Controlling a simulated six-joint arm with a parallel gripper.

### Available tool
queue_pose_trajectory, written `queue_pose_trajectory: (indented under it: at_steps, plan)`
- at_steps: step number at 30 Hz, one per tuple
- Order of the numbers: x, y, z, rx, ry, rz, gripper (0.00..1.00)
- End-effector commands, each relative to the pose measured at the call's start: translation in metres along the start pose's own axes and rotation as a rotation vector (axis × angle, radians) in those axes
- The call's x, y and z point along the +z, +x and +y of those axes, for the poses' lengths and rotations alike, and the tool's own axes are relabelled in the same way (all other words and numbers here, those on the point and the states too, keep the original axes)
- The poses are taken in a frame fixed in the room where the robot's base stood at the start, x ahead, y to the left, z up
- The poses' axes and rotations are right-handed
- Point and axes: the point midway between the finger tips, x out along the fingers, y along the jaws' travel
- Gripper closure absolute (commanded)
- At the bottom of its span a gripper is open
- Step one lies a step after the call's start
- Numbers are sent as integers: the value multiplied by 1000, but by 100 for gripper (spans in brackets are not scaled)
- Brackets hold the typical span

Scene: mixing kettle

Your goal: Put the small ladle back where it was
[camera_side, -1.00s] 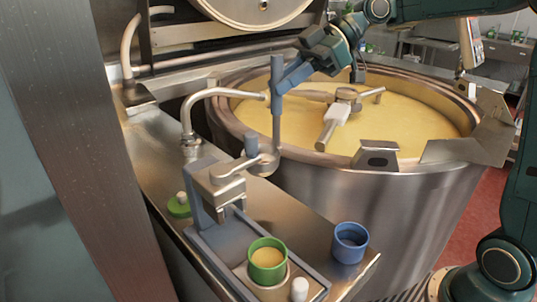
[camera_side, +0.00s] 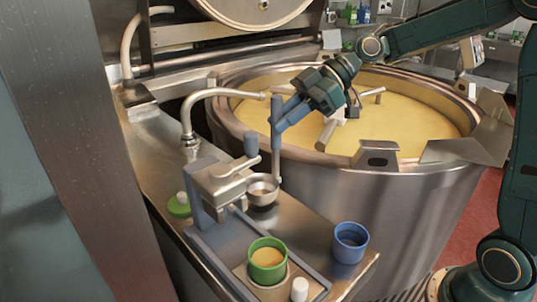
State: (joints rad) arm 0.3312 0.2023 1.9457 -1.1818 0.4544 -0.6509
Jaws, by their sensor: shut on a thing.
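The small ladle has an upright blue-grey handle (camera_side: 276,150) and a small round metal cup (camera_side: 262,190) at its lower end. My gripper (camera_side: 279,121) is shut on the upper part of the handle, coming in from the upper right. The ladle hangs upright, its cup low over the steel ledge, just right of the metal fixture (camera_side: 218,184) on a blue-grey stand (camera_side: 205,215). I cannot tell whether the cup touches the ledge or the fixture. The inside of the cup shows as empty metal.
A large steel kettle (camera_side: 380,190) of yellow liquid stands behind and right. A bent pipe (camera_side: 187,115) reaches over its rim. On the ledge are a green cup (camera_side: 267,262) with yellow contents, a blue cup (camera_side: 350,242), a white-topped bottle (camera_side: 300,288) and a green-based item (camera_side: 179,205).

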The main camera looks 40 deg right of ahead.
Motion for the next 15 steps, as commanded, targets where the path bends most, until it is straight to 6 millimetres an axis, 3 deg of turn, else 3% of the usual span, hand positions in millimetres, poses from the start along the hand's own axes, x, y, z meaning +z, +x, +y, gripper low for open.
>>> queue_pose_trajectory:
  at_steps: [15]
  plan:
    - [8, 6, 0, 0, 0, 1, 100]
